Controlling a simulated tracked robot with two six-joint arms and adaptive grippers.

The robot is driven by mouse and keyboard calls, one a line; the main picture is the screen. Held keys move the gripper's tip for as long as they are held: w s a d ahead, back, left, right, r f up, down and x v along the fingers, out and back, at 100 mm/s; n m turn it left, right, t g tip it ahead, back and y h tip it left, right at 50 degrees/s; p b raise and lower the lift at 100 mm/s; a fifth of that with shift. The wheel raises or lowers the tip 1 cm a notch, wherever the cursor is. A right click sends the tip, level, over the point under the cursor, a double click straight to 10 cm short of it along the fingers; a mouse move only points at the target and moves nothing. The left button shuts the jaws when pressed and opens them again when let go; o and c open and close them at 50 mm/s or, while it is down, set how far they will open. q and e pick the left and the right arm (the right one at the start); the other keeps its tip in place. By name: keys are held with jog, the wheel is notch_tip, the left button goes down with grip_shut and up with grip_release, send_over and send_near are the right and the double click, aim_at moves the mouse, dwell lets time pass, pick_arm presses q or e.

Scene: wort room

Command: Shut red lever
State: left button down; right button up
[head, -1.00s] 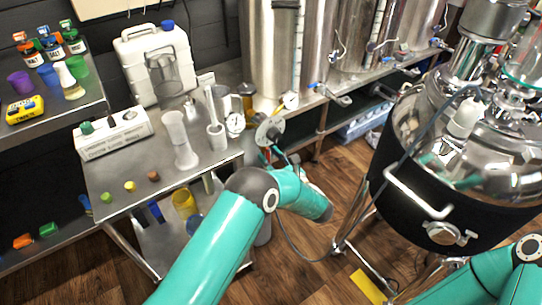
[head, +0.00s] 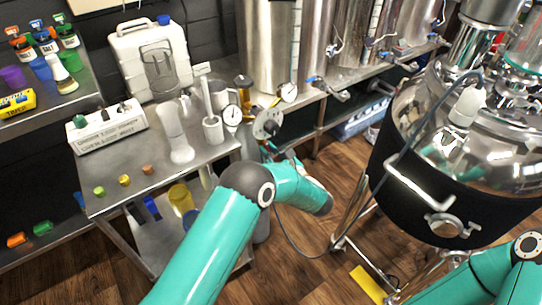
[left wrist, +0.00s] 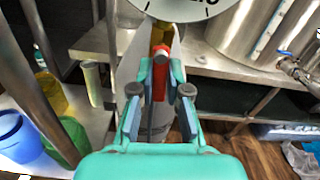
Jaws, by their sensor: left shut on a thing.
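The red lever (left wrist: 160,53) shows in the left wrist view, below a round dial gauge (left wrist: 180,6). My left gripper (left wrist: 161,75) has its two fingers closed around the lever, one on each side. In the head view my left gripper (head: 268,151) is mostly hidden behind my own arm, beside the bench's right end, and the red lever cannot be made out there. My right arm shows at the lower right of the head view, but its gripper is out of the picture.
A steel bench (head: 120,185) holds a white canister (head: 150,60), a labelled white box (head: 108,126) and glassware. Steel tanks (head: 270,45) stand behind. A large black-jacketed kettle (head: 420,205) stands at right.

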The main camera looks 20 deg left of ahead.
pick_arm(q)
jog(key=shift+w+d+r+n+b, duration=0.1)
jog(key=shift+w+r+n+b, duration=0.2)
jog(key=shift+n+b, duration=3.05)
jog(key=shift+w+d+r+n+b, duration=0.15)
jog(key=shift+r+n+b, duration=0.2)
jog(key=shift+n+b, duration=2.95)
jog(key=shift+w+r+n+b, duration=0.3)
jog(key=shift+n+b, duration=1.55)
jog(key=shift+b, duration=2.95)
jog(key=c, duration=1.1)
grip_release()
jog(key=shift+c, duration=0.2)
jog(key=shift+d, duration=0.15)
jog(key=v, duration=0.8)
